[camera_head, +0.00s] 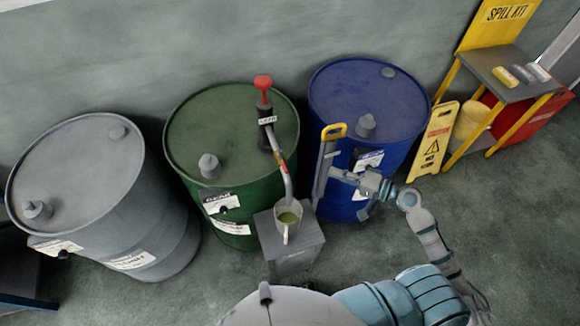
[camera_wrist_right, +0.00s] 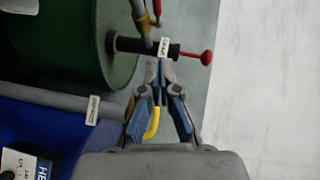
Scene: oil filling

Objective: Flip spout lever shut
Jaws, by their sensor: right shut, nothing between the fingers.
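The hand pump (camera_head: 266,115) with a red knob stands on the green drum (camera_head: 180,130). Its spout (camera_head: 288,185) slants down to a jug (camera_head: 287,222) with greenish liquid inside. A small red and yellow piece (camera_head: 281,158), seemingly the spout lever, sits on the upper spout; red and yellow parts also show at the top of the wrist view (camera_wrist_right: 157,10). Its exact position is too small to tell. My right gripper (camera_head: 334,172) is right of the spout, apart from the lever in the head view. Its fingertips (camera_wrist_right: 160,66) are together and empty. My left gripper is out of view.
The jug stands on a grey pedestal (camera_head: 290,262). A grey upright with a yellow handle (camera_head: 334,131) stands close by my right gripper. A blue drum (camera_head: 370,100) is behind it, a grey drum (camera_head: 80,170) at left. A yellow floor sign (camera_head: 433,142) is at right.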

